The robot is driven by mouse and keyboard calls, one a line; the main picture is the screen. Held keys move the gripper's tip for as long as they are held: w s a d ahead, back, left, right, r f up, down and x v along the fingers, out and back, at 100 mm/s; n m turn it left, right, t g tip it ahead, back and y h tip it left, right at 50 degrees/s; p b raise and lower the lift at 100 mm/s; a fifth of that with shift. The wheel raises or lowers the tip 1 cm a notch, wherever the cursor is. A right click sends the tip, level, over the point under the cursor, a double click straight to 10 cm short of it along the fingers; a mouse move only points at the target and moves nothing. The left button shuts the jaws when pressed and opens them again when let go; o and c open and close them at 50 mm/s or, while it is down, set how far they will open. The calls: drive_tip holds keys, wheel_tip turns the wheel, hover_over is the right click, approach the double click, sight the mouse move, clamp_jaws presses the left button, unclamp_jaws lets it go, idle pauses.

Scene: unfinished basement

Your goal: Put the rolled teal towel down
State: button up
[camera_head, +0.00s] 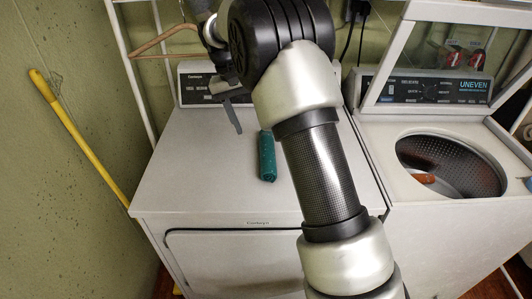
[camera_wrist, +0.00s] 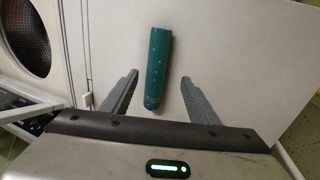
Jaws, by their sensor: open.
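The rolled teal towel (camera_head: 267,156) lies on the white top of the dryer (camera_head: 190,185), left of my arm in the head view. In the wrist view the towel (camera_wrist: 157,68) shows whole, with small light dots on it, its near end between my two fingers. My gripper (camera_wrist: 160,90) is open, with a gap between each finger and the towel. In the head view my gripper (camera_head: 232,110) is above the back part of the dryer, up and left of the towel, and partly hidden by my arm.
An open washer (camera_head: 395,150) stands to the right with its lid up and an orange-red item (camera_head: 424,178) in its drum. A yellow pole (camera_head: 80,138) leans on the left wall. A hanger (camera_head: 160,40) and white rack posts are behind the dryer. The dryer's front top is clear.

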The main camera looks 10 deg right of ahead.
sight(265, 154)
drive_tip(key=x, duration=0.8)
drive_tip(key=shift+f, duration=0.25)
drive_tip(key=shift+d+x, duration=0.2)
drive_tip(key=shift+x, duration=2.45)
drive_tip(key=shift+w, duration=0.1)
drive_tip(key=c, duration=0.9)
drive_tip(key=shift+c, duration=0.5)
drive_tip(key=shift+r, duration=0.15)
